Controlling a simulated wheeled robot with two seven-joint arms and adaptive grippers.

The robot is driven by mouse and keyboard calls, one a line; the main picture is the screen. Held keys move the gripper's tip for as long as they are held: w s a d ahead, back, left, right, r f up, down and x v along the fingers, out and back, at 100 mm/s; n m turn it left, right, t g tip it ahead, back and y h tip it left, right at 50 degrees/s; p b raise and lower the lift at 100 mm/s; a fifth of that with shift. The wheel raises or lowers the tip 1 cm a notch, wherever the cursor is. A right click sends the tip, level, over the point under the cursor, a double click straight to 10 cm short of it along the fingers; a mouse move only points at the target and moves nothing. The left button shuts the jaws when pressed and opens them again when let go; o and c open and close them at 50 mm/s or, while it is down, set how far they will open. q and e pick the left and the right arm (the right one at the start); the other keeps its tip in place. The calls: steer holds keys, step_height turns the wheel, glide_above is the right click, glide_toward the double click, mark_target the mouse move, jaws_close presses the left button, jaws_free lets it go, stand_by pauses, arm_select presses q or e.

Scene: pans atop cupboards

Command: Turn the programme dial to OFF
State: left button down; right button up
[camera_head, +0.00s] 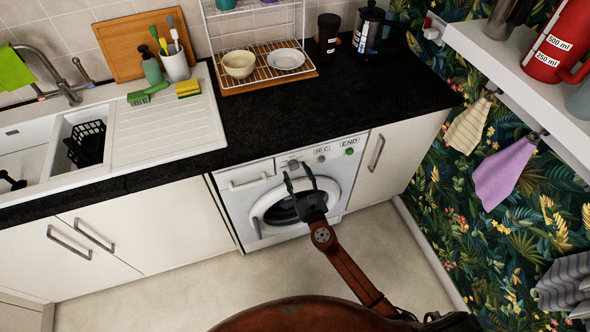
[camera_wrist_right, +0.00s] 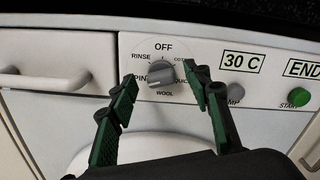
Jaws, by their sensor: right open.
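The washing machine (camera_head: 236,202) stands under the black worktop. Its grey programme dial (camera_wrist_right: 161,73) sits in a white disc marked OFF at the top, with RINSE, SPIN, WOOL, QUICK and another partly hidden label around it. The dial's raised grip slants from lower left to upper right; a pale mark shows at its lower-left end, near SPIN. My right gripper (camera_head: 296,172) is open in front of the panel. In the right wrist view its green-padded fingers (camera_wrist_right: 160,76) stand either side of the dial, with gaps. Whether they reach its depth is unclear. My left gripper is out of view.
Right of the dial are a 30 C display (camera_wrist_right: 242,62), a knob partly behind a finger, and a green START button (camera_wrist_right: 299,99). The detergent drawer handle (camera_wrist_right: 45,80) is left. A cupboard (camera_head: 400,155) adjoins the machine; floor in front is clear.

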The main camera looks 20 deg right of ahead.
mark_target(294, 166)
steer(key=shift+w, duration=1.1)
steer(key=c, duration=1.2)
